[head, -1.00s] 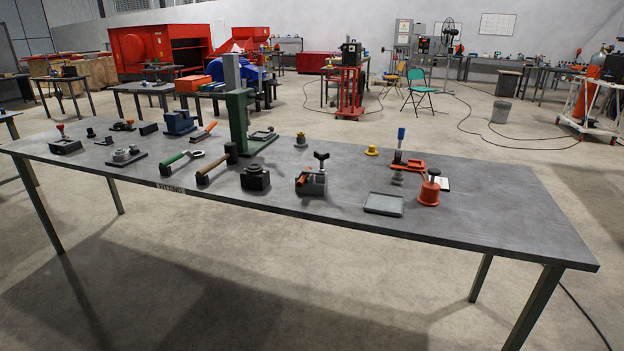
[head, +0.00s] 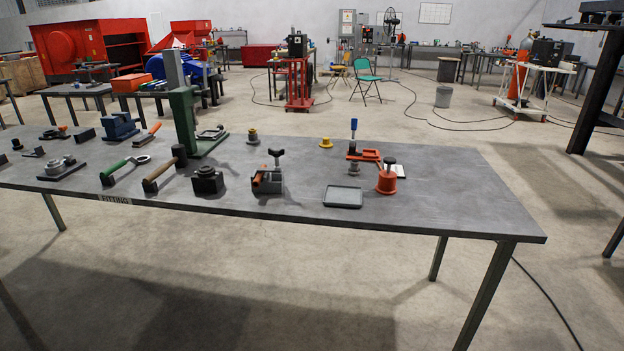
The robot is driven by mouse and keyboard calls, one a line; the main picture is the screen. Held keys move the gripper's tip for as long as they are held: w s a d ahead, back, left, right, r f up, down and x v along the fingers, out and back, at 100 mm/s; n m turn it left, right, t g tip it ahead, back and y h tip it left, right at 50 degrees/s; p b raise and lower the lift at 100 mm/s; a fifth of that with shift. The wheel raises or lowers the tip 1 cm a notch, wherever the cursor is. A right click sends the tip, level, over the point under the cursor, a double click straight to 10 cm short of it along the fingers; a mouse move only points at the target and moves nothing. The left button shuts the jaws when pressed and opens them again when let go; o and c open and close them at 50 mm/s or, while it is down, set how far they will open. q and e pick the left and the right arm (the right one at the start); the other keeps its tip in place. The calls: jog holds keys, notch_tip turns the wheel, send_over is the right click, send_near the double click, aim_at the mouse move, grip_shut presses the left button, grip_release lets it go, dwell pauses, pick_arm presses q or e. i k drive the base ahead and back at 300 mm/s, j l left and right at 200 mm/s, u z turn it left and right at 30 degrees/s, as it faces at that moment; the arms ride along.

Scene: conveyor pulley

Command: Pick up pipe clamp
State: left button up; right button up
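No gripper of mine shows in the head view. The long grey table (head: 420,215) stands in front of me with the tools on it. I cannot tell for sure which thing is the pipe clamp. One candidate is a grey block with a black T-handle and an orange part (head: 268,181), near the table's front edge at mid-picture. Another is an orange piece with a blue upright handle (head: 364,155), farther back to the right. It stands close to an orange pot with a dark knob (head: 386,181).
A shallow grey tray (head: 343,197), a black block (head: 207,181), a hammer (head: 163,171) and a green press (head: 184,120) are on the table. The table's right end is bare. Open floor lies in front. A dark metal frame (head: 596,95) stands at right.

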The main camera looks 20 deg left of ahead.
aim_at(274, 182)
jog(key=j+z, duration=0.3)
jog(key=j, duration=0.15)
jog(key=j+z, duration=0.3)
jog(key=j, duration=0.2)
jog(key=j+z, duration=0.15)
jog(key=j, duration=0.85)
jog(key=k+j+z, duration=0.15)
jog(key=j, duration=0.8)
